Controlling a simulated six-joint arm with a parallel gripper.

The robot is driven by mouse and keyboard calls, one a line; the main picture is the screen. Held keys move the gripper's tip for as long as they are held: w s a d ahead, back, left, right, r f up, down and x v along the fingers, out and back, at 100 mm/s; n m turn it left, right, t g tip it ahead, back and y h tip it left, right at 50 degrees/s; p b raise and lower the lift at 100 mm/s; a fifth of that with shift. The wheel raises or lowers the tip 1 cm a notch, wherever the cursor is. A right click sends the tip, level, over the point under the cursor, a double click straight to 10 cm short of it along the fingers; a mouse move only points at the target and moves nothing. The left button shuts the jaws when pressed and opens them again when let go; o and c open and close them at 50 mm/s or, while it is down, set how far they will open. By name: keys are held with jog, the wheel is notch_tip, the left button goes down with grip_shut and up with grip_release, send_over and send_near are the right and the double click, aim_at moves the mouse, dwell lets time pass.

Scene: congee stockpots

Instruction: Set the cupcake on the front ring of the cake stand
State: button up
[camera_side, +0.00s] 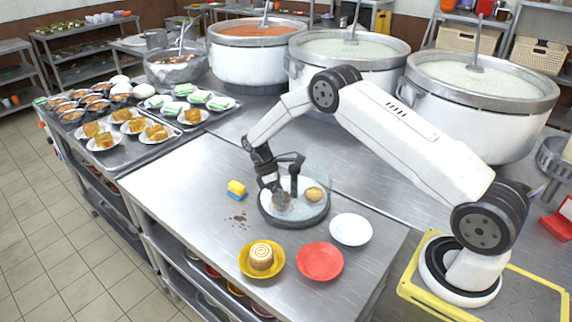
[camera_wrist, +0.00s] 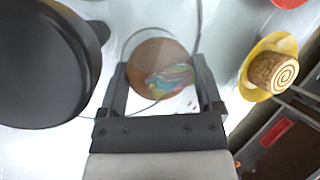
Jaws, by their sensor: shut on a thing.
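The cake stand (camera_side: 305,222) is a round, dark-rimmed stand on the steel table, with a dark upright and clear parts that are hard to make out. A tan cake (camera_side: 314,193) sits on its right side. My gripper (camera_side: 279,193) is low over the stand's left part. In the wrist view my gripper (camera_wrist: 160,75) has a finger on each side of the brown cupcake (camera_wrist: 168,78) with swirled pastel topping, shut on it. A thin clear curved outline passes around the cupcake. I cannot tell whether its bottom touches the stand.
A yellow plate (camera_side: 246,268) with a swirl roll (camera_side: 262,257), a red plate (camera_side: 320,262) and a white plate (camera_side: 351,229) lie in front. A yellow-blue sponge (camera_side: 236,190) and brown crumbs are left. Large pots (camera_side: 480,120) line the back. A dark rounded shape (camera_wrist: 45,65) fills the wrist view's left.

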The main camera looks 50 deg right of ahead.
jog(key=shift+f, duration=0.35)
jog(key=o, duration=1)
jog(key=shift+w+r, duration=0.2)
jog(key=shift+r, duration=0.15)
jog(key=shift+w+r, duration=0.15)
jog(key=shift+r, duration=0.15)
jog(key=shift+w+r, duration=0.15)
jog(key=shift+r, duration=0.15)
jog(key=shift+w+r, duration=0.3)
jog(key=shift+r, duration=0.35)
jog(key=shift+w+a+r, duration=0.1)
jog(key=shift+w+r, duration=0.1)
jog(key=shift+r, duration=0.1)
jog(key=shift+w+r, duration=0.15)
jog(key=shift+r, duration=0.15)
